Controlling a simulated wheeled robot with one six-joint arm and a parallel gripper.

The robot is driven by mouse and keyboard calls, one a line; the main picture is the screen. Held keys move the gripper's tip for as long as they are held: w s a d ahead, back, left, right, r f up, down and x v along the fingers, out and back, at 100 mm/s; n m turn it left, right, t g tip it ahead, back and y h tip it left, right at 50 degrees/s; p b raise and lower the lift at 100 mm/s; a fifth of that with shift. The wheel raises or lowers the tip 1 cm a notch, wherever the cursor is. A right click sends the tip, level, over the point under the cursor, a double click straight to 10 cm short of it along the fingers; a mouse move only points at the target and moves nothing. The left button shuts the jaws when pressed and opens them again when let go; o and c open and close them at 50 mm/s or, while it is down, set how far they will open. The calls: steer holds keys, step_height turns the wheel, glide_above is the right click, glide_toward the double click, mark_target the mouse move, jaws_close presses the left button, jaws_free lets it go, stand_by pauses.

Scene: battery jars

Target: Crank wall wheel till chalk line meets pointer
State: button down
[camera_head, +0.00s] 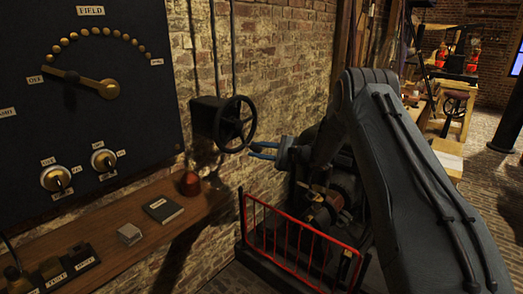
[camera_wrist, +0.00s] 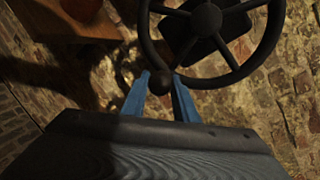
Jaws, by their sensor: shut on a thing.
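The dark spoked wall wheel (camera_head: 239,124) sits on a black box (camera_head: 205,117) fixed to the brick wall. In the wrist view the wheel (camera_wrist: 206,17) fills the top, with its hub and spokes in sight. My gripper (camera_head: 253,150) reaches the wheel's lower right edge from the right. In the wrist view the blue fingers of my gripper (camera_wrist: 161,84) are shut on a dark round knob (camera_wrist: 163,80) at the wheel's rim. I cannot make out a chalk line or a pointer at the wheel in either view.
A black panel (camera_head: 130,140) with a brass dial and two knobs hangs at the left. Below it a wooden shelf (camera_head: 150,232) bears a dark book (camera_head: 163,209), a small grey block (camera_head: 129,234) and a reddish round object (camera_head: 190,183). A red railing (camera_head: 290,240) stands under my arm.

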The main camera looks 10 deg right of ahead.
steer(key=shift+a+r, duration=0.3)
steer(key=shift+r, duration=0.1)
steer(key=c, duration=1.4)
jaws_free()
steer(key=shift+s, duration=0.1)
steer(key=shift+c, duration=0.2)
steer(key=shift+f, duration=0.15)
steer(key=shift+s, duration=0.1)
steer(key=shift+s+d, duration=0.1)
steer(key=shift+d, duration=0.15)
